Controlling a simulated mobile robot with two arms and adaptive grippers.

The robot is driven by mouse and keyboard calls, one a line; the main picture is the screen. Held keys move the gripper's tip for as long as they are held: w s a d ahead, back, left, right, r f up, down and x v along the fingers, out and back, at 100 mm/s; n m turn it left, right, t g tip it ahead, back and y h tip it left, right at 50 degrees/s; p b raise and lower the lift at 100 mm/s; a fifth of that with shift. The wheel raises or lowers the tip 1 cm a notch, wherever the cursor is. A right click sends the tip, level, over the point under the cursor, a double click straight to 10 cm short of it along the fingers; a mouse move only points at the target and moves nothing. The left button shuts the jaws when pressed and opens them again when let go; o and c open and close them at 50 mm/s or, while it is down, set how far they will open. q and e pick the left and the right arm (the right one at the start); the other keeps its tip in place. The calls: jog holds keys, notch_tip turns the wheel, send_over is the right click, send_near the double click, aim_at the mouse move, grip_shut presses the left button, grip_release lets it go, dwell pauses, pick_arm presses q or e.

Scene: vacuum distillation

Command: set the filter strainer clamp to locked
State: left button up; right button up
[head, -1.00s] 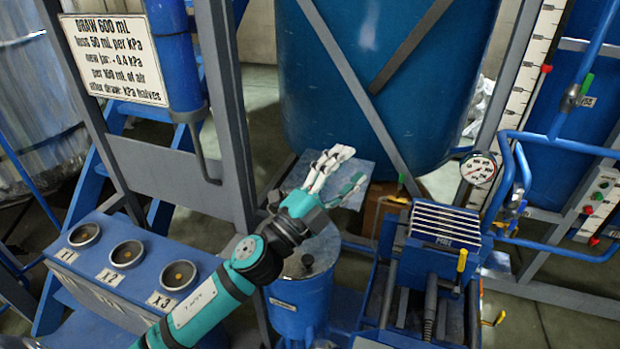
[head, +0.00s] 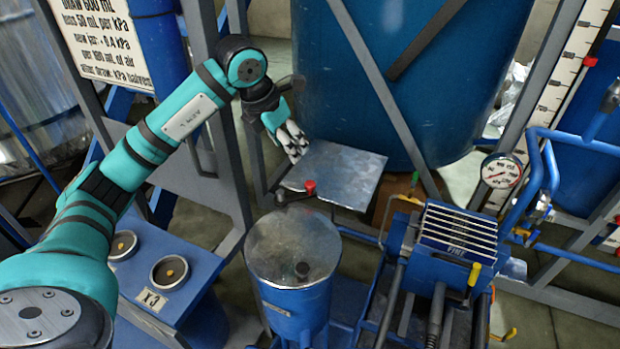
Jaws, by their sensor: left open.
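My left gripper (head: 294,143) is open and empty, over the far left edge of a grey metal plate. Its arm reaches in from the left. A blue unit with a slatted top (head: 456,234), labelled "FINE", sits at the lower right and looks like the filter strainer. A lever with a yellow grip (head: 475,273) stands at its right side and may be the clamp. I cannot tell whether it is locked. The gripper is well up and left of this unit, touching none of it. My right gripper is not in view.
The grey plate (head: 343,174) has a red knob (head: 309,187) at its near edge. A blue canister with a metal lid (head: 293,245) stands left of the slatted unit. A large blue tank (head: 410,80) is behind. Blue pipes and a gauge (head: 501,171) are at right.

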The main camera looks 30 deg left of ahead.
aim_at(310, 183)
pick_arm(q)
jog(key=p+x, duration=0.3)
jog(key=x, duration=1.2)
jog(key=shift+d+p, duration=0.2)
jog(key=shift+p, duration=0.15)
jog(key=shift+w+d+f, duration=0.1)
jog(key=shift+w+f, duration=0.15)
jog(key=shift+f, duration=0.35)
grip_shut()
